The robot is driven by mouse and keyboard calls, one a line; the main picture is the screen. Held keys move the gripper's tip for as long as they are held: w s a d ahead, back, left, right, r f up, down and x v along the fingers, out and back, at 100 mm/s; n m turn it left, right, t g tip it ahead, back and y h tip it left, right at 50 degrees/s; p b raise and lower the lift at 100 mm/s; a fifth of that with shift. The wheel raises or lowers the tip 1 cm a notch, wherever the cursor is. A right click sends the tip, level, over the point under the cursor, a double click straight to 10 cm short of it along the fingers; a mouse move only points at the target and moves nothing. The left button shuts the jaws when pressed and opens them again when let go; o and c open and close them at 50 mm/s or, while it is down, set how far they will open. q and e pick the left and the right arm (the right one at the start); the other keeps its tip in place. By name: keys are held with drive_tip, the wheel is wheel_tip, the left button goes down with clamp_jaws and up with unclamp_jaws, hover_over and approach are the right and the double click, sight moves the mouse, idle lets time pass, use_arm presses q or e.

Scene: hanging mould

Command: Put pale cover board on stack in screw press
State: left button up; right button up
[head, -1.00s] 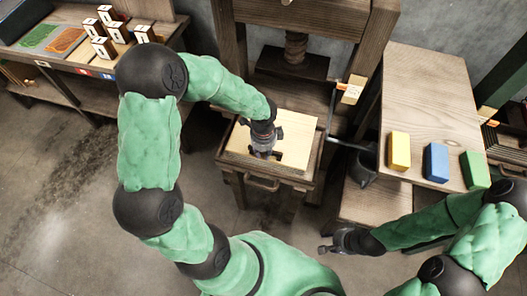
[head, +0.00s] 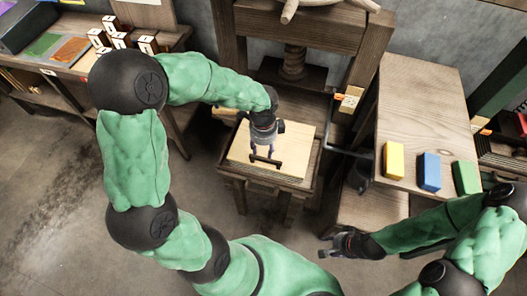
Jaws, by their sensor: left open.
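The pale cover board (head: 297,143) lies flat on a low wooden stand (head: 303,184) in front of the wooden screw press (head: 225,45). My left gripper (head: 264,161) is open and points down over the middle of the board. I cannot tell whether its fingertips touch the board. The press screw (head: 292,62) and its dark platen (head: 288,82) are behind the board. I cannot make out a stack under the board or under the platen. My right gripper (head: 325,246) is low over the floor, apart from the board, its jaws too small to read.
A wooden side table (head: 420,100) on the right carries a yellow block (head: 393,160), a blue block (head: 429,172) and a green block (head: 466,178). A dark lever (head: 345,152) juts beside the stand. A bench at the left holds several small boxes (head: 118,40).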

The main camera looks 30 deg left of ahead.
use_arm(q)
drive_tip(key=shift+r+p, duration=0.3)
drive_tip(key=shift+r, duration=1.1)
